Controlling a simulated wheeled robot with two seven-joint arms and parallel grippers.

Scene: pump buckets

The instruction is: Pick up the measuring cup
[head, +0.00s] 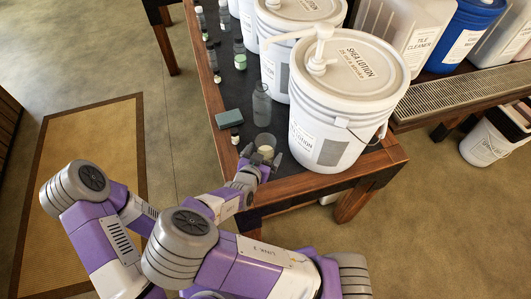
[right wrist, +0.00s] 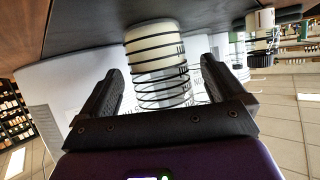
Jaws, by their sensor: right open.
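The measuring cup (head: 266,153) stands near the front corner of the dark-topped table, in front of the white shea lotion bucket. In the right wrist view the picture is turned over; the cup (right wrist: 158,62) is clear with black graduation rings and cream-coloured contents at its base end. My right gripper (head: 260,157) is open at the cup. In the wrist view its two black fingers (right wrist: 162,78) lie on either side of the cup, with gaps showing between. My left gripper is not in view.
The large shea lotion bucket (head: 335,120) with a pump stands close behind the cup. Several bottles line the table's left edge.

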